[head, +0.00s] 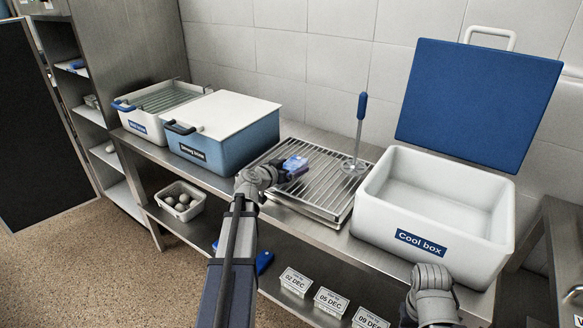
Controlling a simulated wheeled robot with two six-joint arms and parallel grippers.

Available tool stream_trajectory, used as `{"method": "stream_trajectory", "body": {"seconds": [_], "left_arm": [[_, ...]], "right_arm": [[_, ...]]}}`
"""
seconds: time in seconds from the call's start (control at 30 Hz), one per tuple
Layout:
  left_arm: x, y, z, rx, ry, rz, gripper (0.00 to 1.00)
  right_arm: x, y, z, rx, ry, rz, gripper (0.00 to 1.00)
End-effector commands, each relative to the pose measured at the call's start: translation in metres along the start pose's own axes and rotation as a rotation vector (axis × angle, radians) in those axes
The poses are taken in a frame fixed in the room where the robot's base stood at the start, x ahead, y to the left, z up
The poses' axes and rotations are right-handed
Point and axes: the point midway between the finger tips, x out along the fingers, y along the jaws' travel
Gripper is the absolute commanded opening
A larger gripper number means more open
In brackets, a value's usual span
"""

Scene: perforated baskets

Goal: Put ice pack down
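A small blue ice pack (295,164) with a paler side is over the left part of the slatted metal rack (318,192). My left gripper (283,172) is at its left end and looks closed around it. The fingers are small and partly hidden, and I cannot tell whether the pack touches the slats. My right arm's grey end shows at the bottom right, in front of the cool box; its fingertips cannot be made out.
The white cool box (375,205) stands open at right, its blue lid (480,100) raised. A blue-handled tool (361,112) stands on the rack. Two brine boxes, the blue one (245,145) closed, stand left. The lower shelf holds a basket (180,205) of round items and date cards (297,281).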

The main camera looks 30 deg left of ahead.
Motion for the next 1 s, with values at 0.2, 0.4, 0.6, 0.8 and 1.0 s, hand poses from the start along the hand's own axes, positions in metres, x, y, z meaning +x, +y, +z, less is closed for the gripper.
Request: {"method": "stream_trajectory", "body": {"seconds": [0.2,0.4,0.6,0.8,1.0], "left_arm": [[0.000,0.000,0.000,0.000,0.000,0.000,1.00],[-0.016,0.001,-0.004,-0.001,0.000,-0.001,1.00],[-0.059,0.002,-0.005,-0.002,0.000,-0.002,1.00],[-0.096,0.001,-0.005,-0.001,0.000,-0.003,1.00],[-0.116,0.001,-0.004,0.000,0.000,-0.001,1.00]], "right_arm": [[0.000,0.000,0.000,0.000,0.000,0.000,0.50],[-0.009,0.001,0.001,0.000,0.000,0.000,0.50],[-0.022,0.002,0.001,0.000,0.000,0.000,0.50],[-0.033,0.003,0.002,0.000,0.000,0.000,0.50],[-0.038,0.004,0.002,0.001,0.000,0.000,0.50]]}}
